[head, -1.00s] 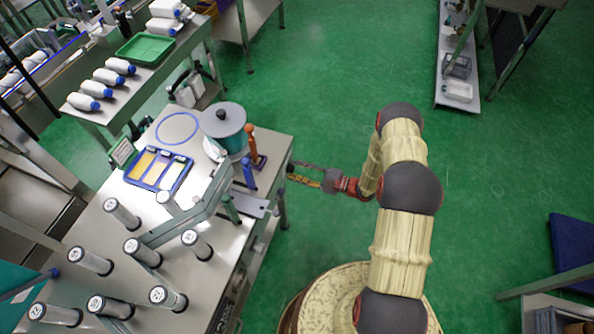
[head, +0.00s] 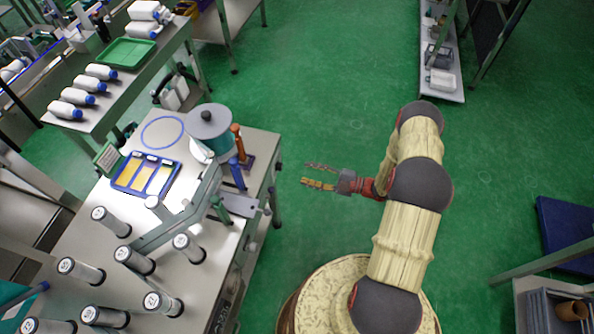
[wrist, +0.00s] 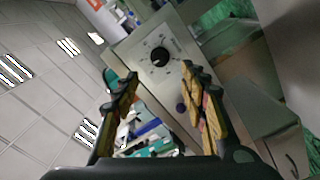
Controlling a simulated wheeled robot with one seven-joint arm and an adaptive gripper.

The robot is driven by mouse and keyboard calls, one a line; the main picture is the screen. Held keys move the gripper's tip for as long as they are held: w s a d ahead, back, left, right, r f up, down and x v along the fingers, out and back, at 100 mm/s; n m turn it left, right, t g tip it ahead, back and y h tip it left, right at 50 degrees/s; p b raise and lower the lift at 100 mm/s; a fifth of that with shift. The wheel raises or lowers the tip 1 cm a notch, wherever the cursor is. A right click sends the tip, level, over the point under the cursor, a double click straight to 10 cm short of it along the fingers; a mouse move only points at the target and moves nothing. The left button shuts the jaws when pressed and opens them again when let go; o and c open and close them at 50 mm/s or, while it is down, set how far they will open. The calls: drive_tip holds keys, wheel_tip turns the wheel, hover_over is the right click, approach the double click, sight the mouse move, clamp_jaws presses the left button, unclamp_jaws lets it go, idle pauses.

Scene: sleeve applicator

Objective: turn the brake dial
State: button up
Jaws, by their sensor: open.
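The brake dial (wrist: 160,56) is a round black knob with a marked scale around it, on a pale grey panel (wrist: 180,88). In the wrist view it lies ahead, above and between my fingertips. My gripper (head: 304,174) is open and empty, and its fingers point left towards the table in the head view. In the wrist view my gripper's yellow-and-dark fingers (wrist: 158,74) stand apart, with the dial beyond them and not touched. I cannot make out the dial in the head view.
The metal table (head: 226,237) is left of my gripper, carrying a teal drum with a grey lid (head: 211,122), a blue tray (head: 146,173) and several labelled cylinders. Green floor (head: 330,110) is open beyond my gripper. A shelf (head: 446,90) stands at the upper right.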

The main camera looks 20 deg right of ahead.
drive_tip(key=shift+v, duration=1.2)
